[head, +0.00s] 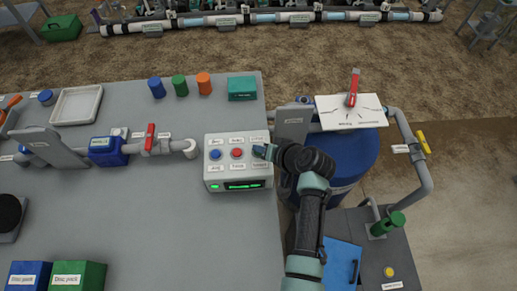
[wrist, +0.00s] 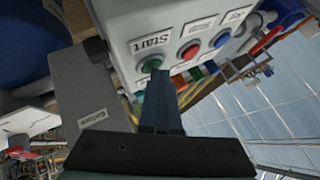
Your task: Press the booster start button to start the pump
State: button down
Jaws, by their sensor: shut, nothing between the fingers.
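The control box (head: 212,178) stands on the grey bench, with a lit green display (head: 243,185) on its front. Its blue button (head: 215,155) and red button (head: 237,153) show in the head view. The green button (wrist: 151,65), beside a "Start" label (wrist: 151,42), shows in the wrist view; in the head view my gripper (head: 260,151) covers it. My gripper is shut and empty. In the wrist view its fingertips (wrist: 159,74) are right at the green button. I cannot tell whether they touch it.
A blue drum (head: 345,170) with a white board and red-handled valve (head: 352,88) stands to the right. A blue valve body (head: 107,152) and red-handled pipe (head: 150,138) lie left of the box. Coloured cylinders (head: 180,86) stand behind it. The bench front of the box is clear.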

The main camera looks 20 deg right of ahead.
aim_at(260, 154)
jog(key=shift+r+p, duration=0.7)
jog(key=shift+r, duration=0.05)
notch_tip(260, 154, up, 5)
jog(key=p, duration=0.4)
dwell(1.0)
